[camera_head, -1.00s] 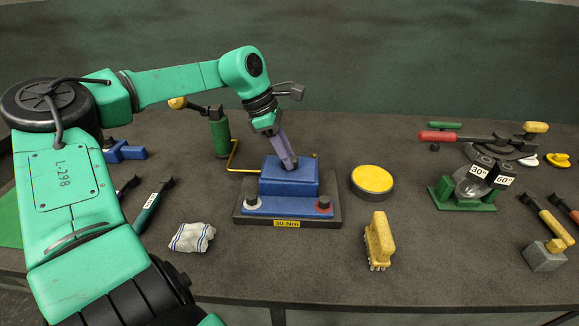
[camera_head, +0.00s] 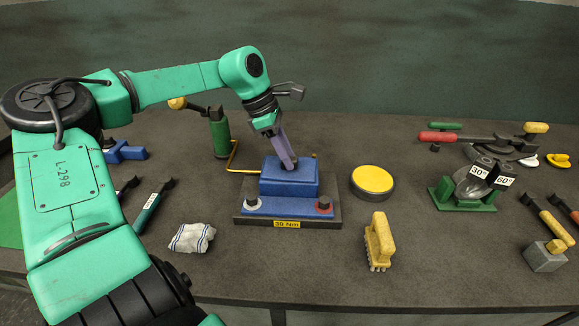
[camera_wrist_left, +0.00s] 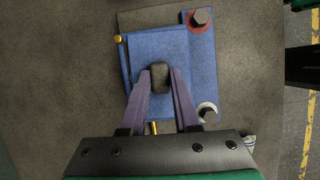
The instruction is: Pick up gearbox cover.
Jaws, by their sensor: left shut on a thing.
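The gearbox cover (camera_head: 290,184) is a blue block with a dark knob on top. It sits on a wider blue base with two dark bolts, on a dark plate labelled "30 Nm" (camera_head: 287,224). My left gripper (camera_head: 289,165) points down at the cover's top, its purple fingers shut on the knob. In the left wrist view the fingers (camera_wrist_left: 160,82) stand on both sides of the dark knob, over the blue cover (camera_wrist_left: 198,62). The cover still rests on the base, with no gap visible. My right gripper is not in view.
A yellow-topped round tin (camera_head: 372,179) and a yellow brush (camera_head: 379,243) stand to the right. A crumpled cloth (camera_head: 192,237) lies front left. A green cylinder with a brass pipe (camera_head: 233,157) is close behind left. A green angle fixture (camera_head: 466,194) stands farther right.

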